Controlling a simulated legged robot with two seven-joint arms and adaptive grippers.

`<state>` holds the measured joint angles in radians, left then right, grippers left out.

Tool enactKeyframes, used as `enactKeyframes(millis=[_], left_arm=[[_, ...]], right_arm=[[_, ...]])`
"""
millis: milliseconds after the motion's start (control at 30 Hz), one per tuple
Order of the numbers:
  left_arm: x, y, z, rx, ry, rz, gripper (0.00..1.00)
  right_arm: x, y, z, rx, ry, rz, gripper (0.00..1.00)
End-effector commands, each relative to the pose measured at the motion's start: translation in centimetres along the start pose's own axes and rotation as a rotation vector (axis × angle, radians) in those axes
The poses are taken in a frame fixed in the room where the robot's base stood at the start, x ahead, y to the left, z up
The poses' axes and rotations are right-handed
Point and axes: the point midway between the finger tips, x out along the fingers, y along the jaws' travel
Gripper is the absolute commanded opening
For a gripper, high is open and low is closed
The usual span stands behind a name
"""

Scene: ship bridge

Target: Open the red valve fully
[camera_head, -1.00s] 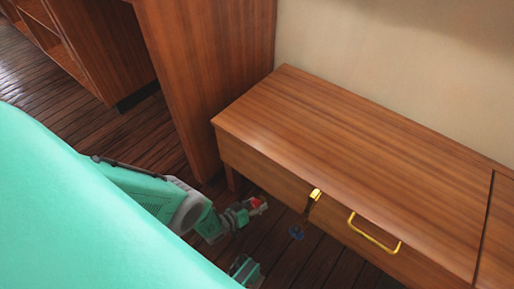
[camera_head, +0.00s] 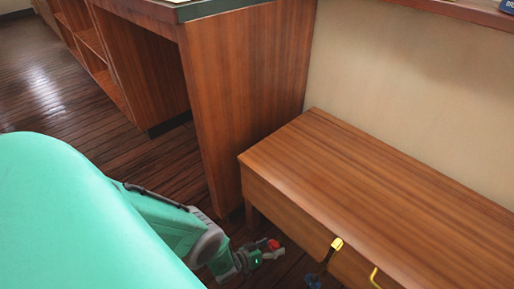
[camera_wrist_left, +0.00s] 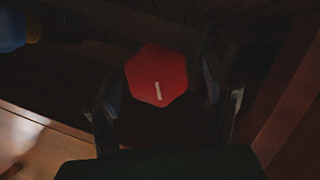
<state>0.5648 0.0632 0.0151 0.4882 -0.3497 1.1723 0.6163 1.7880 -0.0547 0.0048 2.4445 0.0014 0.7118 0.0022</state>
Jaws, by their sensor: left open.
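The red valve (camera_head: 273,244) is a small red knob low beside the wooden cabinet, at the tip of my left arm in the head view. In the left wrist view the red valve (camera_wrist_left: 157,75) is a rounded, lobed knob with a white mark pointing roughly up and down. My left gripper (camera_head: 265,253) is open at the valve. In the wrist view its dark fingers (camera_wrist_left: 158,98) stand on either side of the knob; I cannot tell whether they touch it. The valve's stem is hidden. My right gripper is not in view.
A low wooden cabinet (camera_head: 390,190) stands right of the gripper, with a yellow handle (camera_head: 375,279) and a yellow-ended lever (camera_head: 333,248). A blue knob (camera_head: 313,281) is below the lever. A tall wooden desk panel (camera_head: 240,100) stands behind. Open plank floor (camera_head: 60,95) lies left.

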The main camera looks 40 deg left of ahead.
Motion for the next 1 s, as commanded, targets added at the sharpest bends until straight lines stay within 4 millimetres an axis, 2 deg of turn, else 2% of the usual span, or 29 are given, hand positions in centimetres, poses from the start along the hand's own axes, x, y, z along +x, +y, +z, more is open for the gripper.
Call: enactKeyframes(millis=[233, 500, 700, 1000], left_arm=[[-2.4, 0.1, -0.2, -0.003, -0.001, -0.003, 0.7], [-7.3, -0.1, -0.1, -0.002, -0.001, -0.004, 0.7], [-10.2, -0.1, 0.0, -0.002, 0.0, -0.003, 0.7], [-11.2, -0.1, -0.1, -0.001, 0.001, -0.002, 0.7]], right_arm=[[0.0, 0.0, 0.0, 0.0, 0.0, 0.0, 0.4], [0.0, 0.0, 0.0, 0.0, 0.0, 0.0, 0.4], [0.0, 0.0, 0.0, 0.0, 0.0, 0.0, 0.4], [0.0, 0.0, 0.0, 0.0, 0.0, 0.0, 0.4]])
